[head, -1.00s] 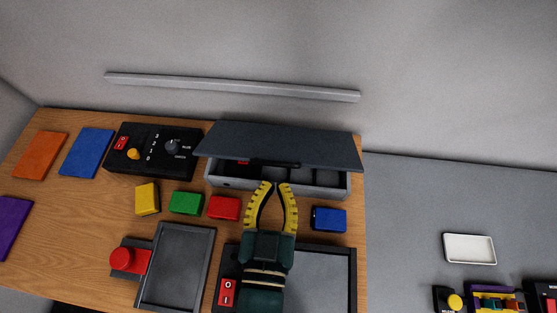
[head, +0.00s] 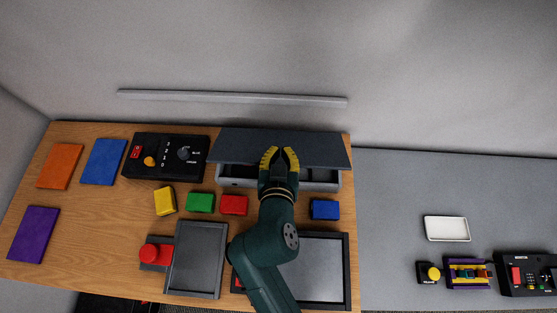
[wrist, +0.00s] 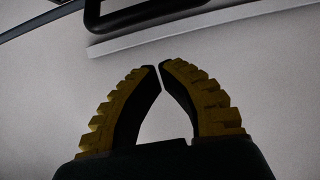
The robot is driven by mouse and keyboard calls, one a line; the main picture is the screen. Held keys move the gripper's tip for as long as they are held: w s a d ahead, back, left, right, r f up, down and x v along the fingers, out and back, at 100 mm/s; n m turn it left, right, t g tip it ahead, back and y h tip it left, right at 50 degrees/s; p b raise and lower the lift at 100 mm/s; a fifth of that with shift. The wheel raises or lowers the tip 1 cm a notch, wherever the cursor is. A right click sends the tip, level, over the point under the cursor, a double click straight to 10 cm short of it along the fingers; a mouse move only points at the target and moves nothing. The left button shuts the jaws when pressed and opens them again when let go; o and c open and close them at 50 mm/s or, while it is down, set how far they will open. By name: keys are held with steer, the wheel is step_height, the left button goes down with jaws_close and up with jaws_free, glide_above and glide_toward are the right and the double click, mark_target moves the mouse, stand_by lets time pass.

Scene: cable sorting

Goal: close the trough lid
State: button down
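The trough lid (head: 240,145) is a dark grey panel hinged at the back of the grey trough (head: 233,183). It stands partly open, its front edge raised, with part of the trough's inside showing below it. My gripper (head: 279,152) is in front of the lid's middle in the head view, fingers pointing toward the wall. Whether it touches the lid cannot be told. In the wrist view my gripper (wrist: 160,70) has its fingertips together and nothing between them. A dark looped bar at the top of that view may be the lid's handle. My gripper hides the trough's middle.
Yellow (head: 165,201), green (head: 201,203), red (head: 234,205) and blue (head: 325,209) blocks lie in front of the trough. A black control box (head: 165,158) stands left of it. A grey rail (head: 230,97) runs along the wall behind.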

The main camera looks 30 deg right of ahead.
mark_target(280, 159)
steer(key=x, duration=0.4)
steer(key=s, duration=0.1)
steer(key=a+f, duration=0.1)
steer(key=s, duration=0.1)
steer(key=shift+s+a+f, duration=0.3)
steer(key=shift+s+f, duration=0.05)
steer(key=shift+f, duration=0.05)
steer(key=shift+s, duration=0.1)
steer(key=shift+f, duration=0.1)
